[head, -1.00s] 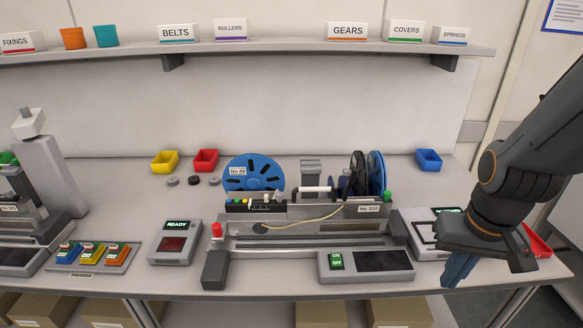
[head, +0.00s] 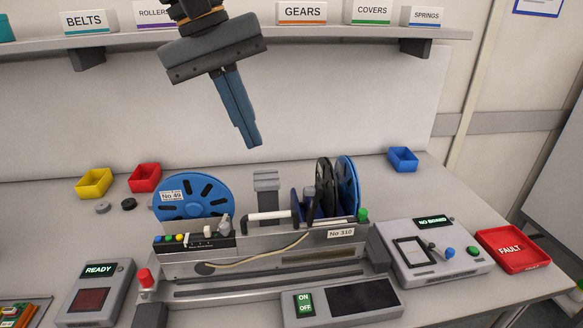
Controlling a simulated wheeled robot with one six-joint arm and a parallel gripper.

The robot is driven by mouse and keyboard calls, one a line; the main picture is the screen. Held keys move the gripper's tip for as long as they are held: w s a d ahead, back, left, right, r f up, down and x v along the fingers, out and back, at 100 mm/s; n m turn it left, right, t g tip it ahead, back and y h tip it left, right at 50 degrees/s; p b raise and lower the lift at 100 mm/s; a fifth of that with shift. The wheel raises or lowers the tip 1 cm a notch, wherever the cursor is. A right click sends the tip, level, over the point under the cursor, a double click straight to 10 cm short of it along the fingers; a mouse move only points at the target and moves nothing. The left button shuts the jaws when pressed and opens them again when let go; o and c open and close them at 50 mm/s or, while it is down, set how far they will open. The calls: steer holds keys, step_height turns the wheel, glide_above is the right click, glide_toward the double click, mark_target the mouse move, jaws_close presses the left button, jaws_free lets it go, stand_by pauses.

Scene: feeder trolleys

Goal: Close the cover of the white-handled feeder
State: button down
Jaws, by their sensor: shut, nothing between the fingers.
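The feeder (head: 290,258) stands in the middle of the bench, a grey machine labelled No 310. A white bar handle (head: 268,216) lies roughly level across its top. I cannot tell from this view how the cover stands. A blue reel (head: 190,196) is at the feeder's left rear, and black and blue reels (head: 347,185) stand upright at its right rear. My gripper (head: 253,142) is shut and empty. It points down in the picture, appears above the white handle, and is clear of it.
A grey box marked READY (head: 94,292) is left of the feeder. A NO BOARD unit (head: 440,265) and a red FAULT tray (head: 512,250) are at right. Yellow (head: 94,183), red (head: 145,177) and blue (head: 403,159) bins stand behind. A labelled shelf (head: 350,32) runs above.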

steer(key=p+x, duration=0.1)
steer(key=x, duration=0.7)
steer(key=shift+s+d+f+p, duration=0.1)
steer(key=shift+f+p, duration=0.2)
steer(key=shift+f, duration=0.05)
steer(key=d, duration=0.2)
steer(key=d+f+p, duration=0.1)
steer(key=shift+w+f, duration=0.1)
steer(key=shift+w, duration=0.25)
steer(key=shift+w+d+f, duration=0.2)
steer(key=shift+d+f, duration=0.05)
steer(key=shift+d, duration=0.25)
